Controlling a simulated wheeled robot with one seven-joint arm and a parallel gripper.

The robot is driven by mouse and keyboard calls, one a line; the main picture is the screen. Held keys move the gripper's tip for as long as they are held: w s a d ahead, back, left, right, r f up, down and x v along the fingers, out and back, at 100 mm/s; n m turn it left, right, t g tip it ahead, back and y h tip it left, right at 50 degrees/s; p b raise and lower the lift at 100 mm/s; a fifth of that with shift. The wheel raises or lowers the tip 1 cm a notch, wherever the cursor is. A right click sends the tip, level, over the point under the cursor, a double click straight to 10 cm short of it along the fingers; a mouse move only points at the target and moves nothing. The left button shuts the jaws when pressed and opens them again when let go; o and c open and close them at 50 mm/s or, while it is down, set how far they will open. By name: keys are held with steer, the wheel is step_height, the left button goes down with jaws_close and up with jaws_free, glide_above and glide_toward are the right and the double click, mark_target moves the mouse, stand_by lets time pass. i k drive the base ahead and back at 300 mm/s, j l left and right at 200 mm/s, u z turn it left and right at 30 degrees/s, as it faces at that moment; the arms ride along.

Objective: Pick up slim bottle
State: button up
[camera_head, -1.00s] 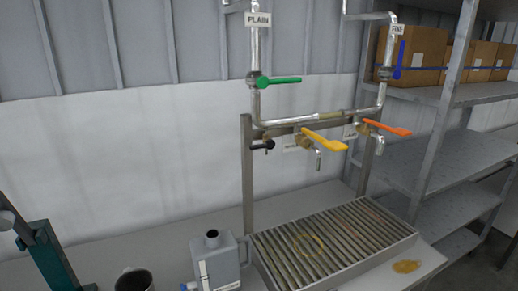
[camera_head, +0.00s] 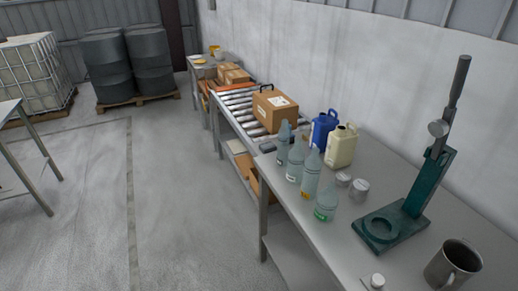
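Several translucent bluish-green bottles stand upright in a loose row along the left edge of the workbench. The farthest bottle (camera_head: 283,146) looks narrow, with a pale label. Next to it is a bottle (camera_head: 295,163) with a white label. Nearer is a tall, narrow bottle (camera_head: 311,176) with a yellowish label low down. The nearest bottle (camera_head: 326,203) is shorter, with a green label. I cannot tell for certain which one is the slim bottle. My gripper is not in view.
Behind the bottles stand a blue jug (camera_head: 324,131) and a cream jug (camera_head: 341,147). Small jars (camera_head: 359,189), a green press stand (camera_head: 391,226) and a metal mug (camera_head: 452,265) are to the right. A carton (camera_head: 275,110) sits on rollers beyond.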

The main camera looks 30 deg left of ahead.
mark_target(284, 136)
steer(key=u, duration=1.1)
steer(key=i+j, duration=0.25)
steer(key=i, duration=0.25)
steer(key=i+j, duration=0.3)
steer(key=i, duration=0.25)
steer(key=i+j, duration=0.25)
steer(key=i, duration=0.25)
steer(key=i+j, duration=0.3)
steer(key=i, duration=0.2)
